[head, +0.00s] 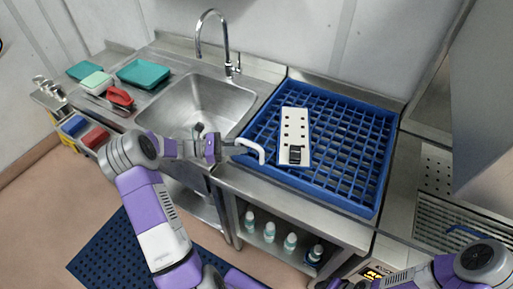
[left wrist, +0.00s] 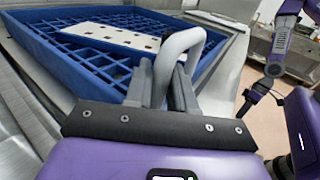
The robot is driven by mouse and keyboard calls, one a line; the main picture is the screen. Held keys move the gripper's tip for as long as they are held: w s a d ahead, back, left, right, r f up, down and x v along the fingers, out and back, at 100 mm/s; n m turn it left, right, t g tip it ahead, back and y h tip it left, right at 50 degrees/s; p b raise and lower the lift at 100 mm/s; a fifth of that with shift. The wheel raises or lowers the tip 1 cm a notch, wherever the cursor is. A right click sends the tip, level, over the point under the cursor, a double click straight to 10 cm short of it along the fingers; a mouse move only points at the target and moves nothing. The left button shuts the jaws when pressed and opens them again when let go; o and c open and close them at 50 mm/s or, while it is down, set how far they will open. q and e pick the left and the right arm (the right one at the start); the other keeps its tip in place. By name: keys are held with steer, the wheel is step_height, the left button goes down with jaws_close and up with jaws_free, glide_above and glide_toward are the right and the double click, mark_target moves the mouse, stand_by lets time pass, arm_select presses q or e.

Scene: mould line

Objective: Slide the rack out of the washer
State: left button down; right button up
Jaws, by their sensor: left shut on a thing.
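The blue grid rack (head: 345,190) lies flat on the steel counter between the sink and the machine at the right, which looks like the washer (head: 440,180). All of the rack that shows is outside the machine. A pale bent handle (head: 252,147) stands at the rack's left edge. My left gripper (head: 218,148) is at that handle. In the left wrist view its fingers (left wrist: 168,88) are shut on the handle, with the rack (left wrist: 60,60) just beyond. My right arm shows at the lower right, but its fingers are not visible.
A white plate with holes (head: 294,125) and a small black piece lies on the rack. The sink (head: 195,105) with a tall tap (head: 228,45) is to the left. Trays (head: 143,73) sit on the far-left counter. Bottles (head: 270,232) stand on the shelf below.

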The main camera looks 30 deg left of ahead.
arm_select(q)
steer(key=shift+a, duration=0.45)
steer(key=c, duration=1.1)
jaws_free()
steer(key=shift+s+a, duration=0.1)
steer(key=shift+a, duration=0.1)
steer(key=shift+d, duration=0.1)
steer(key=v, duration=0.7)
steer(key=shift+s+a+p, duration=0.15)
steer(key=shift+a+p, duration=0.1)
steer(key=shift+p, duration=0.05)
